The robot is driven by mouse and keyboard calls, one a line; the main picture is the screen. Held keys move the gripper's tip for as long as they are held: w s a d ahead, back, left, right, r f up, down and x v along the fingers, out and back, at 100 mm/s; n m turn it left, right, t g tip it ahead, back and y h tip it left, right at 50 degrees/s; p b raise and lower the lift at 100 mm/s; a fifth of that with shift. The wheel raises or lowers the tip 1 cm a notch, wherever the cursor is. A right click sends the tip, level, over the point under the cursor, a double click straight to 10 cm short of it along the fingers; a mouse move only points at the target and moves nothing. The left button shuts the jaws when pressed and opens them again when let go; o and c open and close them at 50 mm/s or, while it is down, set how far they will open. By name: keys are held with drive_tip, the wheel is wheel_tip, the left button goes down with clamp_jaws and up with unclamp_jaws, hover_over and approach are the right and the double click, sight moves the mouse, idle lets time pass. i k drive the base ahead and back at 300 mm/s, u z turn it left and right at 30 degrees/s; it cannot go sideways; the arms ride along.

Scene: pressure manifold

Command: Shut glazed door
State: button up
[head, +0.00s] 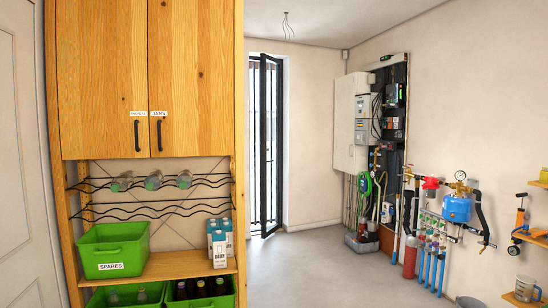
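The glazed door (272,150) is a tall, narrow, black-framed leaf in the far wall, just right of the wooden cabinet. It stands open, swung at an angle into the room, with its lower corner over the grey floor. A bright strip of the doorway (252,150) with dark bars shows to its left. No handle can be made out on the door at this size. My gripper is not in view.
The wooden cabinet (240,130) with a shelf and green crates (112,250) stands close at left. Pipes with a blue vessel (456,209) and an electrical panel (392,135) line the right wall. Clear floor (310,262) runs between them towards the door.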

sight(265, 233)
drive_tip(key=u, duration=0.05)
drive_tip(key=i, duration=4.35)
drive_tip(key=u, duration=0.15)
drive_tip(key=i, duration=1.55)
drive_tip(key=u, duration=0.3)
drive_tip(key=i, duration=3.2)
drive_tip(key=u, duration=0.15)
